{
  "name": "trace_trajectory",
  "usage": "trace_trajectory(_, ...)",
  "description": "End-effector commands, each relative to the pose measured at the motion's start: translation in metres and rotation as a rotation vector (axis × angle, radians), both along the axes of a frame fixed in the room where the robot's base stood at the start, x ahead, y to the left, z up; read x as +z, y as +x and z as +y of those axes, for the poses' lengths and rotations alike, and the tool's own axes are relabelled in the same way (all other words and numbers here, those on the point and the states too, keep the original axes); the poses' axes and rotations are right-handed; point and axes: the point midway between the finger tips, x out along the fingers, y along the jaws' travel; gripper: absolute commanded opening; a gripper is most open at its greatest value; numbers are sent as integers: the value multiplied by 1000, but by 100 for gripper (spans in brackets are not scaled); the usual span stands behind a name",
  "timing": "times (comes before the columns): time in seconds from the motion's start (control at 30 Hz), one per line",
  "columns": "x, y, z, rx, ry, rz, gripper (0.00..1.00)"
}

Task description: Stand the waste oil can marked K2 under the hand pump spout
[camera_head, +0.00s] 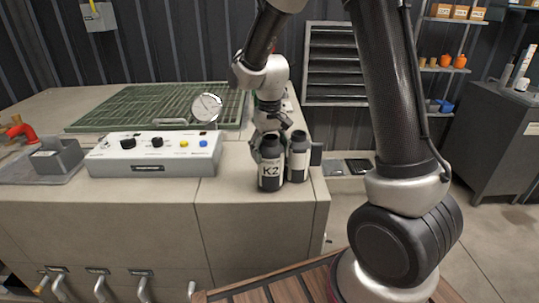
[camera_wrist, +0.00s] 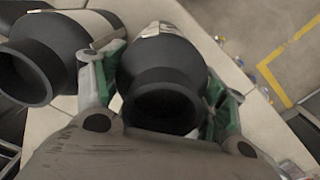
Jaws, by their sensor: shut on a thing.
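The dark can marked K2 (camera_head: 270,172), with a white label facing front, is upright at the right end of the counter. My gripper (camera_head: 267,143) comes from behind and above and is shut on it. In the wrist view my fingers (camera_wrist: 160,92) are on both sides of its dark neck and shoulder (camera_wrist: 165,62). I cannot tell whether its base touches the counter. A red fitting (camera_head: 18,131) is at the far left edge, partly out of view; I cannot tell whether it is the hand pump spout.
A second dark can (camera_head: 298,160) stands close to the right of K2, also in the wrist view (camera_wrist: 50,55). A control box (camera_head: 155,155) with knobs and a gauge (camera_head: 207,107) stand to the left. A grey bin (camera_head: 57,157) is near the red fitting. Green grating (camera_head: 150,105) lies behind.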

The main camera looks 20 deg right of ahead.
Motion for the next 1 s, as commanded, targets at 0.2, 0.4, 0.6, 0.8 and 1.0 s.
trace_trajectory(0.2, -12, 0, 0, 0, 0, -1, 38)
trace_trajectory(0.4, -14, 0, 0, 0, 0, 0, 38)
trace_trajectory(0.6, -14, 0, 0, 0, 0, 0, 80)
trace_trajectory(0.8, -13, 0, 0, 0, 0, 0, 80)
trace_trajectory(1.0, 8, 1, 0, 0, 1, -5, 80)
